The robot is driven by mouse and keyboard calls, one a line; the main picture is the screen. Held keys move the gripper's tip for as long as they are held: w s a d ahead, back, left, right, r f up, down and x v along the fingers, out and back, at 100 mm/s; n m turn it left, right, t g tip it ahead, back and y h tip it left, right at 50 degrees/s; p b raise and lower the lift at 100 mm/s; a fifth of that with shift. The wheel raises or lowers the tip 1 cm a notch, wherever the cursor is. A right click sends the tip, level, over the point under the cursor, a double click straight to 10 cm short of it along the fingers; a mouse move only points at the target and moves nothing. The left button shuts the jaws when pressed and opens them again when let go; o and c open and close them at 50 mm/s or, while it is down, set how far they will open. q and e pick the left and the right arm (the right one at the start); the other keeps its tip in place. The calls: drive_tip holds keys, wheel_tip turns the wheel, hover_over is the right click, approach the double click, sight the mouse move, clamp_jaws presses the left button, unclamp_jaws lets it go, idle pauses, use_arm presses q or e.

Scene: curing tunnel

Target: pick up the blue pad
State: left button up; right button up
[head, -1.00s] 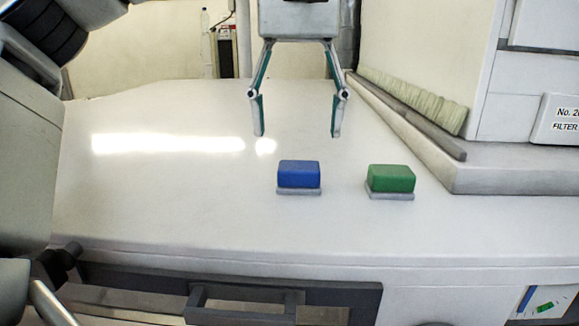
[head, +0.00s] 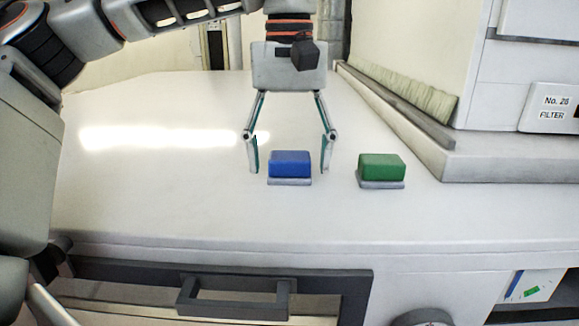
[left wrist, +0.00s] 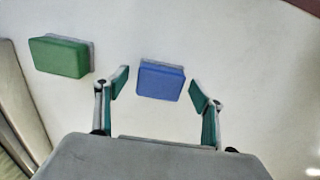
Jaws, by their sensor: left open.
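The blue pad (head: 290,164) lies on a thin grey base on the white counter in the head view. It also shows in the left wrist view (left wrist: 160,81), between the fingertips. My left gripper (head: 288,170) is open and points down, one finger on each side of the blue pad. In the left wrist view the left gripper (left wrist: 158,88) shows a gap between each fingertip and the pad, so it holds nothing. My right gripper does not show.
A green pad (head: 381,167) on a grey base sits to the right of the blue one. A housing with a brush strip (head: 405,90) stands at the right on a raised ledge. A drawer handle (head: 236,300) is at the counter's front. The counter's left side is clear.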

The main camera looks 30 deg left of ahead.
sight(290, 155)
use_arm(q)
drive_tip(key=c, duration=1.3)
drive_tip(key=shift+o, duration=0.2)
wheel_tip(290, 155, up, 10)
drive_tip(key=shift+r, duration=0.1)
drive_tip(key=o, duration=0.5)
drive_tip(key=c, duration=0.4)
